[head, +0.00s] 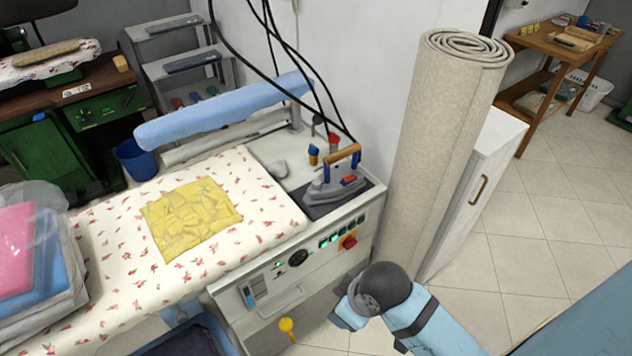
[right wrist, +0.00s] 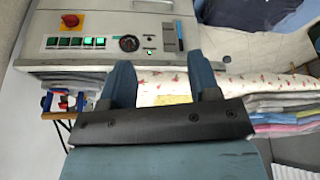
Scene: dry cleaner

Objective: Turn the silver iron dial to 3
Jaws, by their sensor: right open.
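The silver iron (head: 335,187) with a wooden handle rests on a dark pad at the right end of the ironing station. A small red part shows on its side; I cannot make out a numbered dial on the iron. The station's front panel has a round black dial (head: 298,258), which also shows in the right wrist view (right wrist: 129,43); its setting is too small to read. My right gripper (head: 345,308) is in front of the panel, apart from it. In the right wrist view my right gripper (right wrist: 163,70) is open and empty. My left gripper is out of view.
A red knob (head: 348,242) and green switches (head: 328,241) sit right of the dial. A yellow cloth (head: 190,217) lies on the flowered board. A rolled carpet (head: 440,140) stands upright right of the station. Black cables hang over the iron. The tiled floor at right is clear.

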